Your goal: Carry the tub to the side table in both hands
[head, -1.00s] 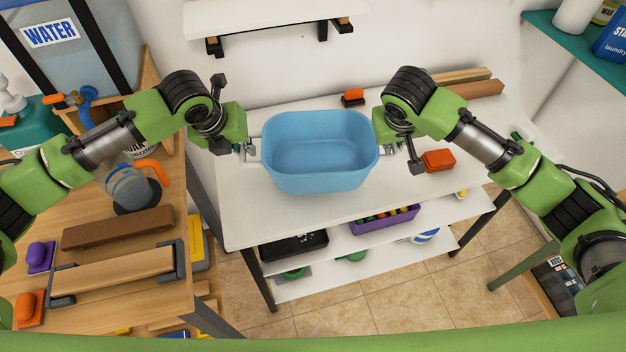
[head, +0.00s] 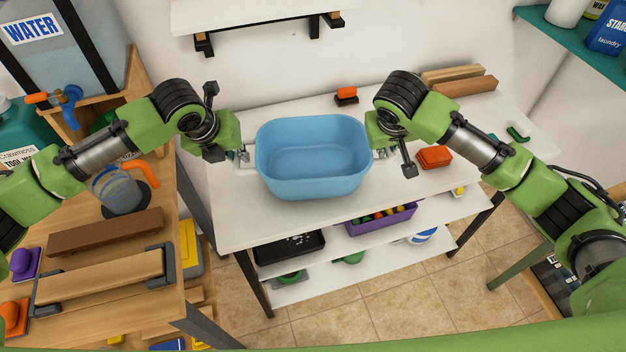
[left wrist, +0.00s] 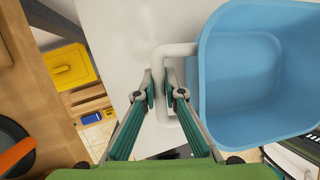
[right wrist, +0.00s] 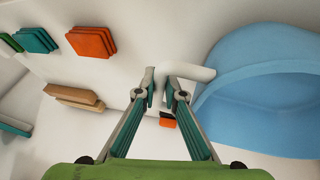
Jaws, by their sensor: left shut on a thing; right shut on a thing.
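The blue tub (head: 313,178) is upright and looks empty, over the white side table (head: 225,215) in the head view. Whether its base touches the tabletop I cannot tell. My left gripper (head: 243,155) is shut on the white handle at the tub's left side; the left wrist view shows the fingers (left wrist: 165,95) around that handle (left wrist: 180,50). My right gripper (head: 380,152) is shut on the handle at the right side; the right wrist view shows its fingers (right wrist: 165,85) at the white handle (right wrist: 195,72) beside the tub (right wrist: 260,100).
Orange blocks (head: 433,157) lie right of the tub, a small orange-and-black item (head: 346,95) behind it, and wooden bars (head: 460,82) at the back right. A wooden bench (head: 150,305) with a jug (head: 122,188) stands left. A wall shelf (head: 265,18) hangs above.

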